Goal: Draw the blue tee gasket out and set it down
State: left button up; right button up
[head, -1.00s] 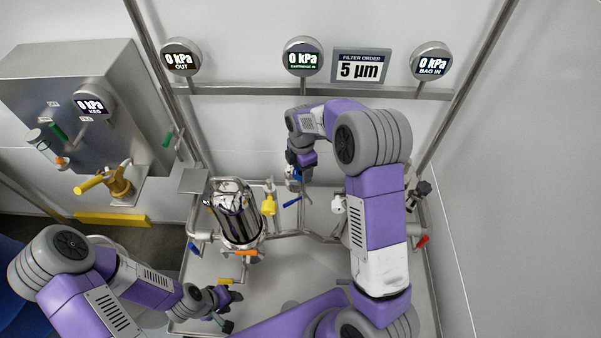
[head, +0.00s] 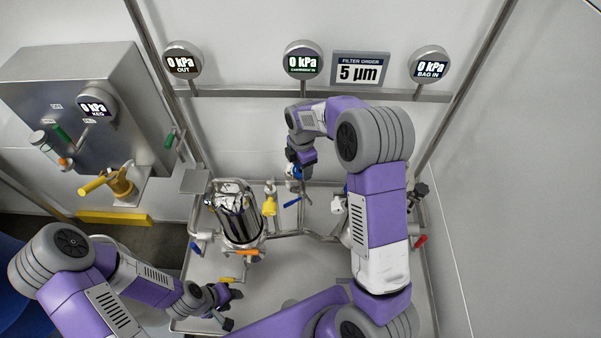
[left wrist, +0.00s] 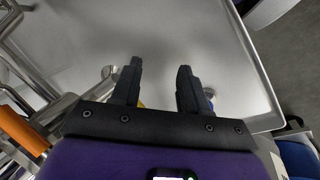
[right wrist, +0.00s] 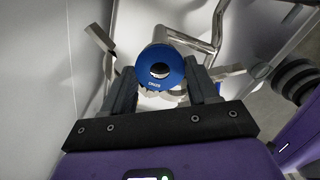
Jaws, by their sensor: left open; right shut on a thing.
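The blue tee gasket (right wrist: 146,72) is a thick blue ring with a round central hole, seen between the fingers of my right gripper (right wrist: 163,75) in the right wrist view. The right gripper is shut on it. In the head view the right gripper (head: 297,172) points down over the back pipework, beside the yellow-handled valve; the gasket is hardly visible there. A pale metal part shows just under the ring; I cannot tell whether they touch. My left gripper (head: 226,303) is open and empty at the front left of the tray, also in the left wrist view (left wrist: 160,70).
A shiny filter housing (head: 236,216) stands at the left of the steel tray (head: 275,268). The yellow valve (head: 269,200) and a blue lever (head: 292,202) are near the right gripper. The tray's middle is mostly clear. My right arm covers its right side.

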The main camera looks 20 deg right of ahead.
aim_at(301, 170)
jog(key=shift+r+p, duration=1.95)
jog(key=shift+r, duration=0.8)
